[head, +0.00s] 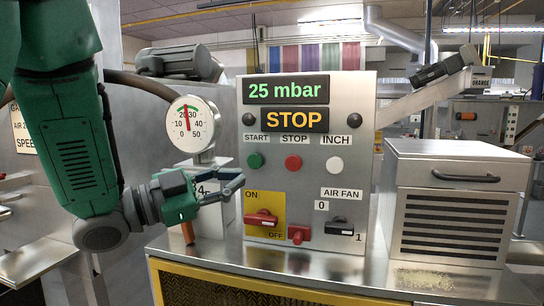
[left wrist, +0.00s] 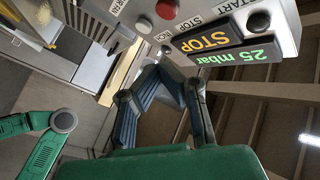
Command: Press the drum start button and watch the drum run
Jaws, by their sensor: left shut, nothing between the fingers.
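The green start button (head: 255,160) sits under the START label on the upright control panel (head: 360,105). The red stop button (head: 293,163) and white inch button (head: 335,165) are in the same row. The displays read 25 mbar (head: 285,91) and STOP (head: 295,120). My left gripper (head: 240,181) is shut and empty, in front of the panel's left edge, below and left of the start button. In the left wrist view its fingers (left wrist: 165,82) point toward the panel, with the STOP display, START label and red button in sight; the green button is out of that frame. My right gripper is not visible.
A yellow plate with a red ON/OFF switch (head: 262,218) and an AIR FAN switch (head: 340,229) lie lower on the panel. A round gauge (head: 188,124) stands left, above the gripper. A metal vented box (head: 455,200) stands right on the steel counter (head: 345,272).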

